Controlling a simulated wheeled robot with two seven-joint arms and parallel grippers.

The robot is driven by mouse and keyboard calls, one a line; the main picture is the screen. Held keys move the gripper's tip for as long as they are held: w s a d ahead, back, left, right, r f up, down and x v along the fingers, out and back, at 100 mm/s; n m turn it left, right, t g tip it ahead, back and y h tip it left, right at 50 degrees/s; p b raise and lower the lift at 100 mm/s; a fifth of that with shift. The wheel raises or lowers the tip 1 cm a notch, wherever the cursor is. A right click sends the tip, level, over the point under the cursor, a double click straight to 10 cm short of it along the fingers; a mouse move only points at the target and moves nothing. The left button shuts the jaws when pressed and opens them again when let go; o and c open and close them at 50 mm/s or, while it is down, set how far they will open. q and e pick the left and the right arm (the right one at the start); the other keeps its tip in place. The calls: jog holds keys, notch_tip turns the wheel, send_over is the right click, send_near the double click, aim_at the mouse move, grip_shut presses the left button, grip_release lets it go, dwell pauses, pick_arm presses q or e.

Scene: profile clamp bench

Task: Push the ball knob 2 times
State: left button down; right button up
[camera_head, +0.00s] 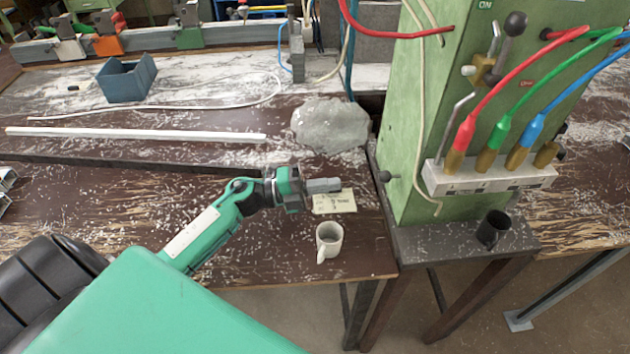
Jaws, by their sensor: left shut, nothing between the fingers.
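A dark ball knob (516,23) tops a lever high on the front of the green machine. A smaller dark round knob (385,176) sticks out low from the machine's left side; I cannot tell which one the task means. My left gripper (328,185) is shut and empty, its fingers pointing right over the paper note. It is left of the small side knob, with a gap between them, and far below the lever ball. My right gripper is not in view.
A white mug (329,241) stands just below my left gripper, near the bench edge. A paper note (335,202) lies by the fingers. A clear plastic lump (330,125) lies behind. The green machine (415,120) has coloured hoses; a black cup (493,229) stands before it.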

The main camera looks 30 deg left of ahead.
pick_arm(q)
jog(key=p, duration=0.2)
send_near(389, 177)
jog(key=w+d, duration=0.2)
jog(key=w, duration=0.1)
jog(key=shift+w+d+f, duration=0.1)
jog(key=shift+w+d, duration=0.1)
jog(key=shift+d, duration=0.6)
